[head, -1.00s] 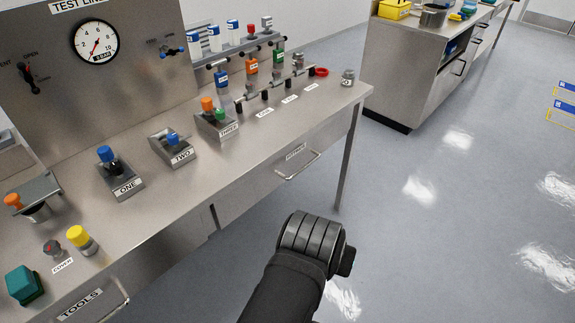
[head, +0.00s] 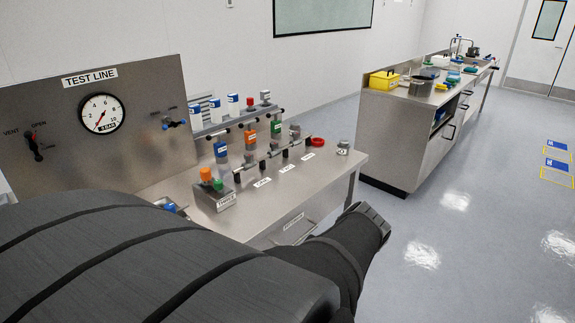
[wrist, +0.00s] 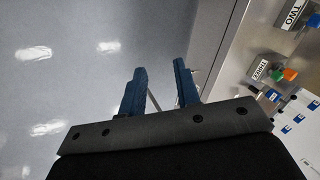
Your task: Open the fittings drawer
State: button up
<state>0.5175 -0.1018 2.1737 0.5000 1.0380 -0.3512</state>
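The fittings drawer (head: 294,221) is in the front of the steel bench, below the right part of its top. Its label shows in the head view, but my arm covers much of the drawer front and its handle. The drawer looks shut as far as it shows. My gripper (wrist: 159,66) shows in the wrist view with two blue fingers apart and nothing clearly held. It is beside the bench front, over the floor. A thin light bar shows between and behind the fingers; I cannot tell whether it is the handle or a bench leg. The head view hides the fingers.
The gauge panel (head: 101,114) stands behind. Another bench (head: 407,140) stands at the right. Open floor (head: 470,250) lies in front.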

jog(key=w+d+f+m+t+y, duration=0.1)
jog(key=w+d+f+y, duration=0.15)
jog(key=w, duration=0.55)
jog(key=w+d+f+t+y, duration=0.1)
jog(key=w+d+f+y, duration=0.2)
jog(key=w, duration=0.4)
jog(key=w+d+f+m+t+y, duration=0.1)
jog(key=w+d+f+m+t, duration=0.15)
jog(key=w+d+f, duration=0.4)
jog(key=w+d+f+m+t+y, duration=0.1)
jog(key=w+d+f+t, duration=0.2)
jog(key=f, duration=0.7)
jog(key=x, duration=1.8)
jog(key=shift+w+r, duration=0.15)
jog(key=shift+w, duration=0.2)
grip_shut()
